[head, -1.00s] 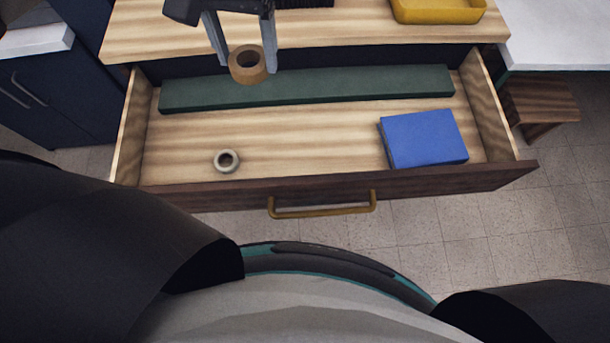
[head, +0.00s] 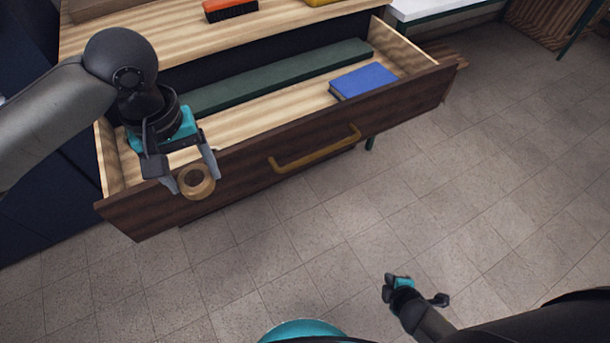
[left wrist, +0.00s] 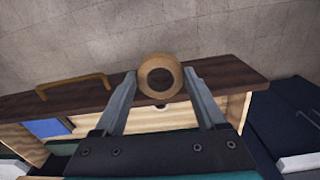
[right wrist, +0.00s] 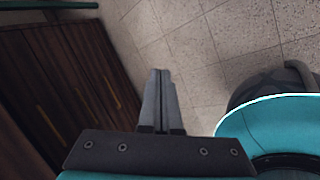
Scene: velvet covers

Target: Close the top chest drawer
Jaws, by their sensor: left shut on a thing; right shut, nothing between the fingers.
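The top chest drawer (head: 240,160) stands pulled out, its dark wood front and brass handle (head: 316,150) facing me. The front and handle also show in the left wrist view (left wrist: 75,86). My left gripper (head: 192,182) is shut on a tan tape roll (head: 197,181) and holds it at the left part of the drawer front; I cannot tell if they touch the front. The roll sits between the fingertips in the left wrist view (left wrist: 160,78). My right gripper (head: 390,285) is shut and empty, low over the floor, away from the drawer; its closed fingers show in the right wrist view (right wrist: 161,100).
An orange brush (head: 230,9) and part of a yellow tray (head: 328,2) are on the chest top. The floor (head: 300,240) before the drawer is clear.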

